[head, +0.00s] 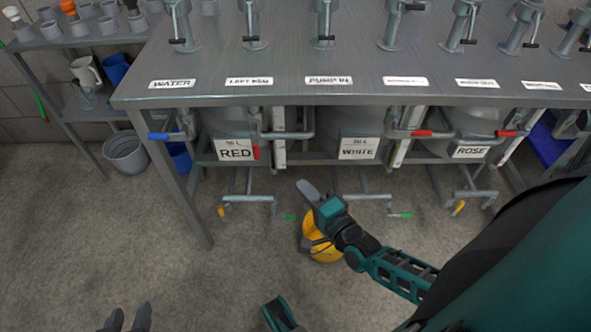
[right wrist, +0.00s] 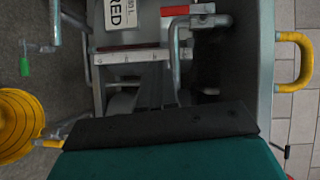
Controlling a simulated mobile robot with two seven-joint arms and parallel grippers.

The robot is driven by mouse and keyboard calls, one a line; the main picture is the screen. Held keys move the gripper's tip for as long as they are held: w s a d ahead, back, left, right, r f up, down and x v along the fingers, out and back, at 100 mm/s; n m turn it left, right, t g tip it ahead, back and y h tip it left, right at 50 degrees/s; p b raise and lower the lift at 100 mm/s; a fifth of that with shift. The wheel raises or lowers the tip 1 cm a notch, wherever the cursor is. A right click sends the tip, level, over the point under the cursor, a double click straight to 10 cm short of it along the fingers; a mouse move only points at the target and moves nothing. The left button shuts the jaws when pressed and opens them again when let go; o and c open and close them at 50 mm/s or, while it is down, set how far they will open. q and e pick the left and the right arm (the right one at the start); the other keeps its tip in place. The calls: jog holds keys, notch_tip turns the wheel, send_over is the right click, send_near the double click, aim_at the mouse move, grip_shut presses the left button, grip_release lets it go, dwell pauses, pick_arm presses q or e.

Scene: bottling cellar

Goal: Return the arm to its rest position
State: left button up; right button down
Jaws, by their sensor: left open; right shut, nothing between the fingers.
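My right arm comes in from the right in the head view. Its gripper (head: 308,190) is shut and empty, held out in front of the steel bench, above the floor and partly over a yellow round object. In the right wrist view the shut dark fingers (right wrist: 165,127) lie across the lower middle with nothing held between them. My left gripper (head: 128,318) shows only as two dark fingertips at the bottom left edge of the head view. They are apart with nothing between them, over bare floor.
The steel bench (head: 290,60) carries a row of taps. Tanks labelled RED (head: 235,153), WHITE (head: 358,148) and ROSE (head: 470,151) stand beneath it. The yellow object (head: 325,254) is on the floor. A grey bucket (head: 126,153) stands left. The floor at front left is clear.

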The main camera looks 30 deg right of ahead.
pick_arm(q)
jog(key=shift+s, duration=0.1)
pick_arm(e)
jog(key=shift+s, duration=0.5)
jog(key=s+a+r+n+g+y, duration=0.3)
jog(key=s+a+n+g, duration=0.35)
jog(key=a+n, duration=0.85)
pick_arm(q)
jog(key=s+a+r+y+p, duration=0.1)
jog(key=a+r+p, duration=0.2)
jog(key=r+p, duration=0.8)
jog(key=p, duration=0.4)
jog(key=shift+s, duration=0.2)
pick_arm(e)
jog(key=s+d+r+n+h, duration=0.1)
jog(key=d+r+n, duration=0.3)
jog(key=r, duration=0.7)
jog(key=shift+s+d+r+h, duration=0.3)
jog(key=shift+s+d, duration=0.35)
jog(key=shift+d, duration=0.45)
jog(key=shift+f, duration=0.1)
pick_arm(q)
jog(key=shift+s+d, duration=0.1)
